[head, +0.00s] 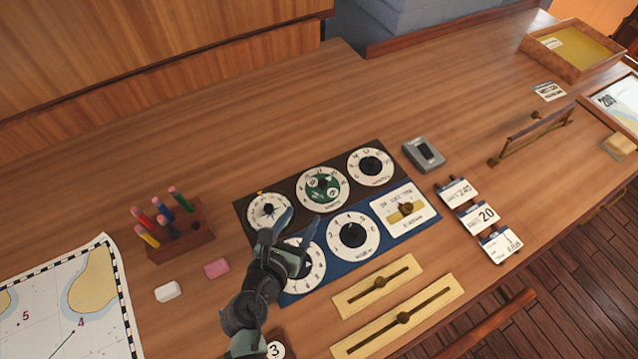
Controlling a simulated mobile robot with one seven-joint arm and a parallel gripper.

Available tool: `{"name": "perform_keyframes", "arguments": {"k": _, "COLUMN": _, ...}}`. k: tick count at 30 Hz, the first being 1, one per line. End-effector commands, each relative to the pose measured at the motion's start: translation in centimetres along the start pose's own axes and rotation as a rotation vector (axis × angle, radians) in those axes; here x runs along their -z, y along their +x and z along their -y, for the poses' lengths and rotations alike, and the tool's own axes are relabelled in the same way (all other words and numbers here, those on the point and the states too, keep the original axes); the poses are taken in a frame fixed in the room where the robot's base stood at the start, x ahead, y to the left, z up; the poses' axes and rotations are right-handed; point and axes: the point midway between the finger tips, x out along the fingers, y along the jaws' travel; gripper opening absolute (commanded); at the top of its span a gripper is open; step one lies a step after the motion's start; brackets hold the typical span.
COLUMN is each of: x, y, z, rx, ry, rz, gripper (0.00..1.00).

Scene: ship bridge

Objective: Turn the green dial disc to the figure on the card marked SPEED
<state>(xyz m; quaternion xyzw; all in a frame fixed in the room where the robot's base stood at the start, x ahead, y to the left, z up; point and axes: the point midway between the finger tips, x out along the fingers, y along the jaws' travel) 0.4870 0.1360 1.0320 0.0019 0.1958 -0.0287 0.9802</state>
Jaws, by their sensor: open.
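The green dial disc (323,190) sits inside a white ring of marks, in the middle of the dark upper row of dials. Three small white cards lie right of the panel: an upper card (457,192) that seems to read 240, a middle card (479,217) reading 20, and a lower card (500,245) too small to read. I cannot tell which is marked SPEED. My gripper (302,216) is open and empty, below and left of the green disc and apart from it in the picture. It partly hides the lower-left dial (312,273).
Other dials (268,211) (370,166) (353,235) flank the green disc. Brass sliders (378,286) lie in front. A pencil block (180,237), pink eraser (217,268) and chart (70,300) are left. A grey device (424,153) is right. The desk behind the panel is clear.

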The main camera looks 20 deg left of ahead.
Motion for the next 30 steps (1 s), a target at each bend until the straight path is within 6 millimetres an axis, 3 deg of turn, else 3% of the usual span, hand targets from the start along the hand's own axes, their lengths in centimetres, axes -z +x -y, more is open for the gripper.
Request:
{"name": "perform_keyframes", "arguments": {"k": 12, "x": -0.2, "y": 7.5, "z": 0.1, "rx": 0.003, "ry": 0.006, "rz": 0.004, "gripper": 0.59}}
{"name": "perform_keyframes", "arguments": {"k": 18, "x": -0.1, "y": 10.3, "z": 0.1, "rx": 0.002, "ry": 0.007, "rz": 0.003, "gripper": 0.59}}
{"name": "perform_keyframes", "arguments": {"k": 30, "x": -0.2, "y": 11.9, "z": 0.1, "rx": 0.002, "ry": 0.01, "rz": 0.002, "gripper": 0.59}}
